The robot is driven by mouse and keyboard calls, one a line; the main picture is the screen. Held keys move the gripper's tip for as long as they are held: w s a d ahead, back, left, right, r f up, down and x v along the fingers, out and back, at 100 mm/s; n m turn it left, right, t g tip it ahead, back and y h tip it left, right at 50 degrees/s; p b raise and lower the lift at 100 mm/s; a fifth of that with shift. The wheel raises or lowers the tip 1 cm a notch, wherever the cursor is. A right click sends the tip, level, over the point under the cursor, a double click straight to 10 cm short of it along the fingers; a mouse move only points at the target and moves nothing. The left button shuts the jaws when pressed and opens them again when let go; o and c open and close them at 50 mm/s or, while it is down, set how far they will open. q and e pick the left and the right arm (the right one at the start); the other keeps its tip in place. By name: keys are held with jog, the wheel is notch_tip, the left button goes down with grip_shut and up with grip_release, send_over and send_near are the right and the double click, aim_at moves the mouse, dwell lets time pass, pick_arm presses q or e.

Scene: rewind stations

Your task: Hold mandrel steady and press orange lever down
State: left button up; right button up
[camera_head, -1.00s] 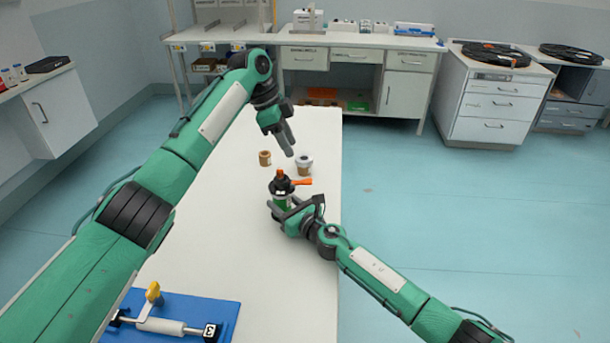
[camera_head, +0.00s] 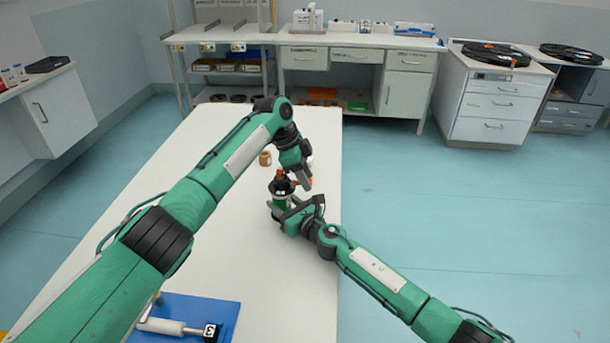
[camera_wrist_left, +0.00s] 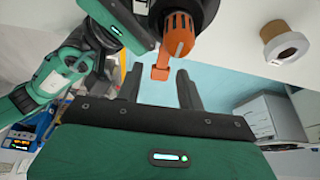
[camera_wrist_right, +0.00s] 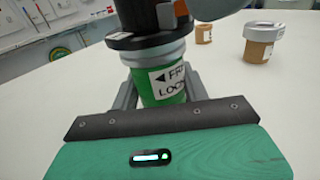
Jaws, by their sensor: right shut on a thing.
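The mandrel (camera_head: 281,187) stands upright on the white table, with a green body, a black collar and an orange top. Its orange lever (camera_wrist_left: 161,71) juts from the top, and is mostly hidden by my left gripper in the head view. My right gripper (camera_head: 280,208) is shut on the green body (camera_wrist_right: 163,84), one finger on each side, below the black collar. My left gripper (camera_head: 307,183) is open and empty beside the top of the mandrel. In the left wrist view its fingertips (camera_wrist_left: 160,72) stand apart, with the lever's end between or just beyond them.
A brown core (camera_head: 265,158) stands behind the mandrel. A second, white-topped core (camera_wrist_right: 262,40) stands close by, mostly hidden behind my left gripper in the head view. A blue fixture (camera_head: 225,312) with a roller lies at the table's near left.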

pick_arm(q)
grip_shut()
jog(key=shift+d+f+y, duration=0.15)
jog(key=shift+y, duration=0.4)
jog(key=shift+d+f+y, duration=0.15)
jog(key=shift+y, duration=0.4)
grip_release()
notch_tip(320, 180, up, 12)
jog(key=a, duration=0.2)
jog(key=shift+w+a+f, duration=0.15)
